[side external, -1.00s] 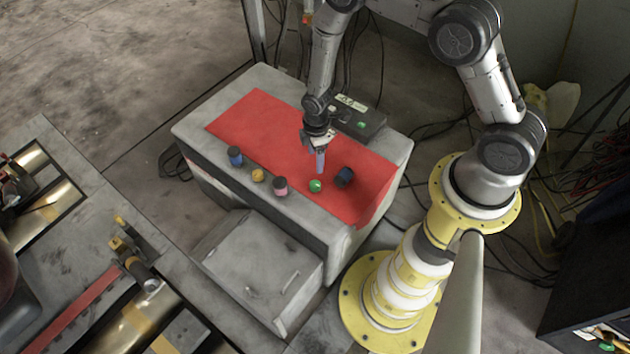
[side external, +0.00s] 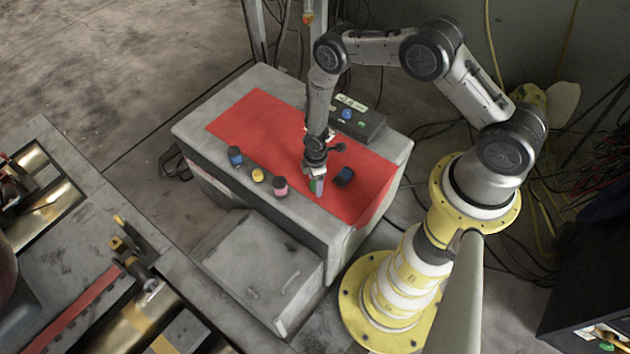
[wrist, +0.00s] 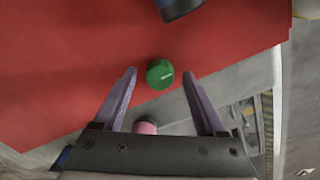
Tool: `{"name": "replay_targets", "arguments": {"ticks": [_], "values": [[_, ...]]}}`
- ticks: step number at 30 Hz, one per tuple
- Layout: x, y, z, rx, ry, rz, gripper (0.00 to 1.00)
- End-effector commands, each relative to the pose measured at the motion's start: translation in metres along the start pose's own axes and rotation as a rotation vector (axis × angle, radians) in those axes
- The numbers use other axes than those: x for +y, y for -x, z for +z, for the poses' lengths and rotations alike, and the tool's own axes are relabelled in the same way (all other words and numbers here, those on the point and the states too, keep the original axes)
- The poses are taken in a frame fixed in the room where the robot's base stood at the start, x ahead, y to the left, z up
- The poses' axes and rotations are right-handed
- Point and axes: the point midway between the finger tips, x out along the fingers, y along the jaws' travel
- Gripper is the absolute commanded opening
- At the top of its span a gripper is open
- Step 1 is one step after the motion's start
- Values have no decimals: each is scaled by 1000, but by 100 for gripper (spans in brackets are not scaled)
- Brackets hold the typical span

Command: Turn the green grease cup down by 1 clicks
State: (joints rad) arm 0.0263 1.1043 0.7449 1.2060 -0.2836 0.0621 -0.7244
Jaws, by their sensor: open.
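The green grease cup (wrist: 160,74) shows in the wrist view as a round green cap with a small white mark, on the red surface (wrist: 60,70) near its edge. My gripper (wrist: 160,76) is open, with its two purple-grey fingers on either side of the cup and a gap to each. In the side view my gripper (side external: 317,187) points down over the green cup (side external: 312,185), which it mostly hides. Whether the fingertips are down at the cup's height I cannot tell.
A blue-and-black cup (side external: 344,177) stands close to the right of my gripper. A pink cup (side external: 280,186), a yellow cup (side external: 258,175) and another blue cup (side external: 235,156) stand to the left. A dark box with buttons (side external: 358,124) is behind.

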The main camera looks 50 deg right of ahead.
Motion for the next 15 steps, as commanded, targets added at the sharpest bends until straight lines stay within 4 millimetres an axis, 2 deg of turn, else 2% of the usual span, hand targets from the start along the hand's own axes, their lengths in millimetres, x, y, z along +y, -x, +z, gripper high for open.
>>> {"name": "replay_targets", "arguments": {"ticks": [7,15], "values": [[0,0,0,0,0,1,73],[0,0,0,0,0,0,25]]}}
